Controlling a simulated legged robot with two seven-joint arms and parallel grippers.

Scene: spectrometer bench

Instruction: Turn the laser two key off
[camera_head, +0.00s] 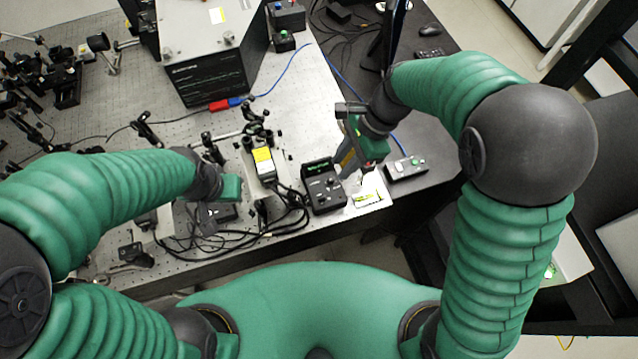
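A black control box (324,190) with a small green display and knobs stands near the front edge of the bench. I cannot tell which box belongs to laser two, and no key can be made out. My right gripper (350,155) is above and just right of the black box, pointing down; its fingertips are too small and partly hidden to judge. My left gripper (222,208) is low over the bench to the left, beside a dark box, with its fingers mostly hidden.
A laser head with a yellow label (264,161) stands between my grippers, with black cables (285,212) looping in front. A large grey instrument (210,70) stands behind. Optical mounts (65,85) fill the back left. A monitor (384,35) stands at the back right.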

